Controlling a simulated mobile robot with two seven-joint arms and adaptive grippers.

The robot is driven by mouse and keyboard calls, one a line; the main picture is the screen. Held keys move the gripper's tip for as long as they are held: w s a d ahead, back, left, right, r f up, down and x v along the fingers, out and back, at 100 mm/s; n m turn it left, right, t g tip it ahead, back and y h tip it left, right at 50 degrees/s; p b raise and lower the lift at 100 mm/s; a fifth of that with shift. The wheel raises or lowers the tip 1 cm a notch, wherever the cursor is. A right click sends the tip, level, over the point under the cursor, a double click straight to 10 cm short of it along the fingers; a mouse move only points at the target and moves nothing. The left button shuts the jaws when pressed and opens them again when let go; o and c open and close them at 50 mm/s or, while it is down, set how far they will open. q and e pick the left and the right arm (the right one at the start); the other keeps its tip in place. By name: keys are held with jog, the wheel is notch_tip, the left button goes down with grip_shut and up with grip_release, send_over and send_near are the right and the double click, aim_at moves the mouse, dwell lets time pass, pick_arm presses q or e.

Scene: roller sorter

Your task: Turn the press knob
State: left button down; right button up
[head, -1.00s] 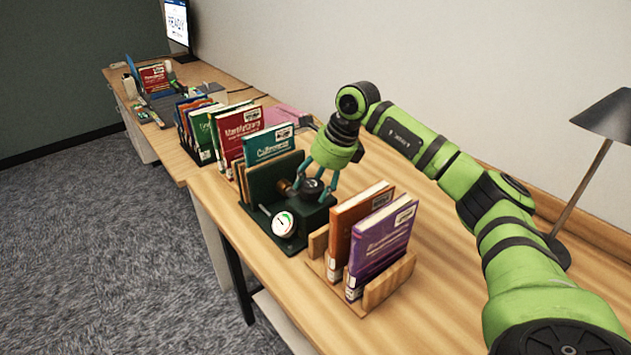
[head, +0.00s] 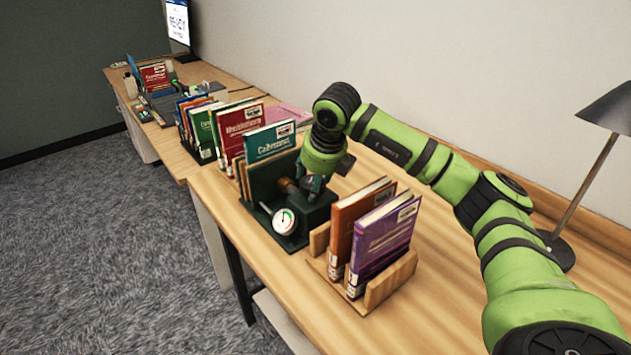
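The press is a dark green machine (head: 308,212) in the head view, on the near part of the wooden table. A white round gauge (head: 285,222) is on its front, and a small brown cylindrical part (head: 288,186) sticks out at its left. My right gripper (head: 314,186) points down over the top of the press, where the dark knob sits. The gripper hides the knob, so I cannot tell whether the fingers touch it or are closed on it. My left gripper is out of view.
Close at the right, a wooden rack (head: 388,284) holds an orange and a purple book (head: 381,243). Red and other books (head: 240,125) stand in holders behind the press. A black lamp (head: 590,175) stands at the right. Bare tabletop (head: 440,270) lies right of the rack.

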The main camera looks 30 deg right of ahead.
jog(key=shift+w+r+m+h, duration=0.3)
jog(key=shift+r+m, duration=0.15)
jog(key=shift+m, duration=0.45)
jog(key=shift+d, duration=0.1)
jog(key=o, duration=0.9)
jog(key=shift+o, duration=1.2)
jog(key=shift+f, duration=0.25)
jog(key=v, duration=1.2)
jog(key=shift+r, duration=0.1)
